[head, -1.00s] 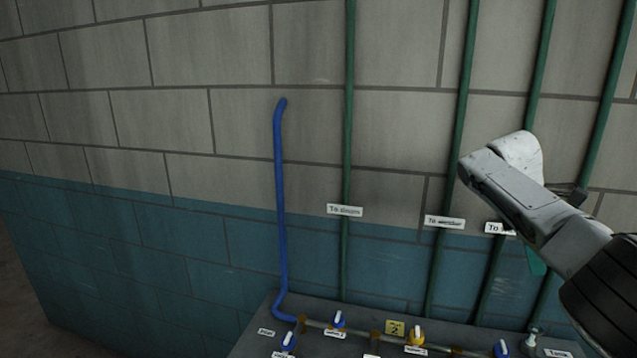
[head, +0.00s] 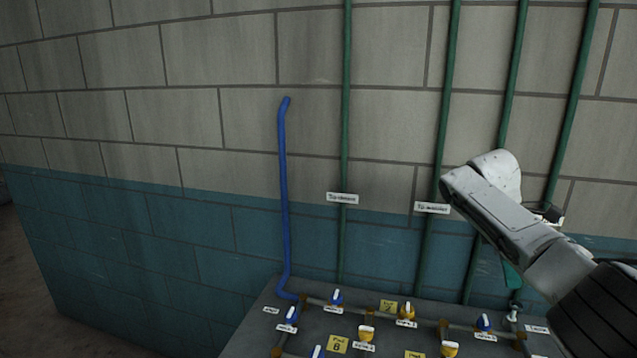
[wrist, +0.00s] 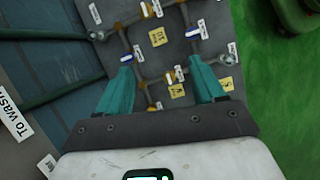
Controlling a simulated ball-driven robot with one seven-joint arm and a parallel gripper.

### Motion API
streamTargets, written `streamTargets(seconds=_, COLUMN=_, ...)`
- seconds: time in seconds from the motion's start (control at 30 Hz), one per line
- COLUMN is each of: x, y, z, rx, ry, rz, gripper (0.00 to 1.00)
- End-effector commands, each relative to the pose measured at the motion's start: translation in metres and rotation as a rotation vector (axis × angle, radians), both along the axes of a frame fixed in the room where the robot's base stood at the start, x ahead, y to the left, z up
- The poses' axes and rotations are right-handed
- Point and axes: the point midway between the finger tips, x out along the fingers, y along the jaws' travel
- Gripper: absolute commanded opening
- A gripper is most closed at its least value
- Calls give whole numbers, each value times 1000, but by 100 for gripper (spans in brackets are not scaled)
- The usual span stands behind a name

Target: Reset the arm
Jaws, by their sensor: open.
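My arm (head: 520,228) reaches in from the right side of the head view, bent in front of the wall. My gripper (wrist: 161,64) shows in the wrist view with its two teal fingers spread apart and nothing between them. Beyond the fingers is the grey valve panel (wrist: 180,52). In the head view only a bit of teal finger shows below the arm, and the rest of the gripper is hidden behind it.
The grey panel (head: 310,349) carries pipes, blue and yellow valves and yellow tags. A blue pipe (head: 284,200) and several green pipes (head: 345,120) run up the block wall (head: 220,120). Green floor (wrist: 275,110) lies right of the panel in the wrist view.

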Motion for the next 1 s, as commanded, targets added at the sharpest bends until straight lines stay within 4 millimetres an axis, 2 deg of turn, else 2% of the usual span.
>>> streamTargets(seconds=0.27, x=6, y=56, z=-59, rx=57, ry=-15, rz=51, gripper=68)
streamTargets(seconds=0.37, x=5, y=86, z=-88, rx=92, ry=-29, rz=70, gripper=68)
streamTargets(seconds=0.47, x=-1, y=127, z=-124, rx=146, ry=-54, rz=86, gripper=68)
streamTargets(seconds=0.6, x=-21, y=189, z=-175, rx=249, ry=-106, rz=77, gripper=68)
streamTargets(seconds=0.7, x=-41, y=224, z=-202, rx=326, ry=-150, rz=42, gripper=68)
streamTargets(seconds=0.83, x=-72, y=258, z=-228, rx=420, ry=-208, rz=-34, gripper=68)
streamTargets(seconds=1.0, x=-118, y=278, z=-251, rx=524, ry=-286, rz=-184, gripper=68)
